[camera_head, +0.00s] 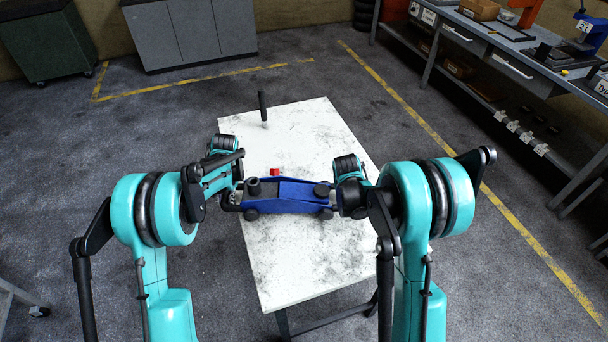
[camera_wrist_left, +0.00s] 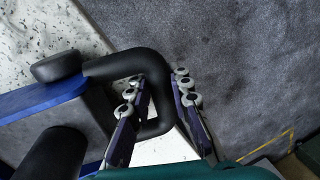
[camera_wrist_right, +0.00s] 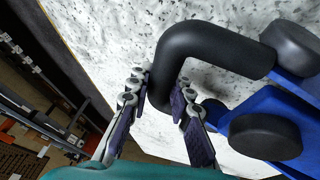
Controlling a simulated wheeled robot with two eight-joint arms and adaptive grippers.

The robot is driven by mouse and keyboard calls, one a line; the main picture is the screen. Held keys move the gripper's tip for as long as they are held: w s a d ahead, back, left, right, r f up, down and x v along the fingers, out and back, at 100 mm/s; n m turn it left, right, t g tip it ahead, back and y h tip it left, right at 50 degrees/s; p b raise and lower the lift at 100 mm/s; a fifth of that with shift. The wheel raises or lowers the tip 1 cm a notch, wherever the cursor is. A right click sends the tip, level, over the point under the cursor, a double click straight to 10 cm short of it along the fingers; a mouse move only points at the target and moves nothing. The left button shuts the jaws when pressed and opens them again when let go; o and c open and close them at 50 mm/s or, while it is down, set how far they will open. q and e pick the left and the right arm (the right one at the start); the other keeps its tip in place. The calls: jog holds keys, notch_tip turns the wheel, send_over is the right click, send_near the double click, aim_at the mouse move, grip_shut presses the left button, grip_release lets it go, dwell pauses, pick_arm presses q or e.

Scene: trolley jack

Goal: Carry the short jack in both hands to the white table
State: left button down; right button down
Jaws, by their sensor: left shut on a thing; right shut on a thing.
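The short jack (camera_head: 289,192) is a blue trolley jack with black wheels and a black loop handle at each end. In the head view it is level over the white table (camera_head: 290,264); I cannot tell whether its wheels touch the top. My left gripper (camera_head: 232,198) is at its left end, shut on a black handle (camera_wrist_left: 157,80), as the left wrist view shows. My right gripper (camera_wrist_right: 165,108) is shut on the other black handle (camera_wrist_right: 205,45) at the right end. In the head view the right fingers are mostly hidden behind my arm.
A black upright rod (camera_head: 262,106) stands at the table's far end. A small red block (camera_head: 275,172) shows just behind the jack. A workbench (camera_head: 490,60) with tools runs along the right. Grey cabinets (camera_head: 190,35) stand at the back. Open floor lies left of the table.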

pick_arm(q)
jog(key=shift+d+f+b, duration=0.1)
jog(key=shift+f+b, duration=0.5)
jog(key=shift+f, duration=0.1)
pick_arm(e)
jog(key=shift+a+f, duration=0.1)
jog(key=shift+f, duration=0.6)
pick_arm(q)
jog(key=c, duration=1.6)
grip_release()
pick_arm(e)
jog(key=c, duration=1.6)
grip_release()
pick_arm(q)
jog(key=shift+o, duration=1)
jog(key=shift+s+r, duration=0.15)
pick_arm(e)
jog(key=shift+o, duration=1.2)
jog(key=shift+s+r, duration=0.15)
jog(key=shift+r, duration=0.15)
pick_arm(q)
notch_tip(320, 180, up, 12)
jog(key=d, duration=0.2)
jog(key=shift+d+f, duration=0.15)
jog(key=shift+f, duration=0.05)
pick_arm(e)
jog(key=v, duration=1.1)
jog(key=shift+s+r, duration=0.15)
jog(key=shift+r, duration=0.1)
jog(key=shift+a, duration=0.1)
